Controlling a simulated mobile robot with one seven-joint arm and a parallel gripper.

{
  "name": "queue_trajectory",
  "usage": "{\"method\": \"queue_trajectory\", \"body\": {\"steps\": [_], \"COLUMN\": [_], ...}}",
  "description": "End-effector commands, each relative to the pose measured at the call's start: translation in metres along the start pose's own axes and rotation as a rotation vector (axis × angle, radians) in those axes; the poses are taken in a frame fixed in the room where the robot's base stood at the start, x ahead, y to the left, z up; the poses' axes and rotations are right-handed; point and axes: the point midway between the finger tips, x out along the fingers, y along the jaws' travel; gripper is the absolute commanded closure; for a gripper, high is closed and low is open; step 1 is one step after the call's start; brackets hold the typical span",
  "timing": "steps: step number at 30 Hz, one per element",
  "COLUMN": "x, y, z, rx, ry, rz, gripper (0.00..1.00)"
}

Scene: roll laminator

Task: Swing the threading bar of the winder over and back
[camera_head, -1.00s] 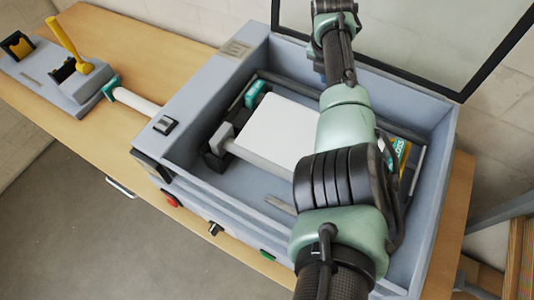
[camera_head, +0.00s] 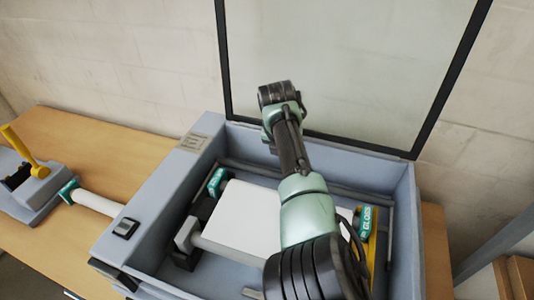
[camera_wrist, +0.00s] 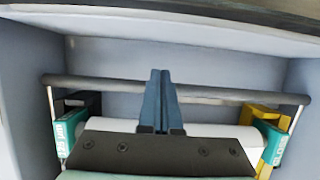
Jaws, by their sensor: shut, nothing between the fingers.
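The winder's threading bar (camera_wrist: 220,95) is a dark rod spanning the laminator's open bay in the wrist view, with thin pale side arms at both ends. In the head view it runs along the back of the bay (camera_head: 246,168), partly behind my arm. My gripper (camera_wrist: 160,72) shows blue fingers pressed together and empty. They overlap the middle of the bar in the wrist view, with their tips just above it in the picture; whether they touch it I cannot tell. In the head view my fingers are hidden behind my arm.
The grey laminator housing (camera_head: 150,205) has high walls around the bay, and a framed clear lid (camera_head: 340,60) stands open behind. A white roll (camera_head: 235,215) lies inside, with teal end pieces beside it. A yellow-handled device (camera_head: 38,170) stands left on the wooden bench (camera_head: 90,140).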

Motion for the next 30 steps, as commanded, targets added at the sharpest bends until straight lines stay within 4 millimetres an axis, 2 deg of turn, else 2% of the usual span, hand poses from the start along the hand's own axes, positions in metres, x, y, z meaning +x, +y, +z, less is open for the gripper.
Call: {"method": "queue_trajectory", "body": {"steps": [8,19,24,30], "x": [-0.034,-0.104,-0.121,-0.127], "y": [0.0,0.0,0.0,0.006], "z": [0.001,0.0,0.0,0.002], "rx": [0.0,0.0,0.001,0.027], "ry": [-0.006,-0.006,-0.004,-0.023], "rz": [0.003,0.001,0.0,0.02], "gripper": [1.0,1.0,1.0,1.0]}}
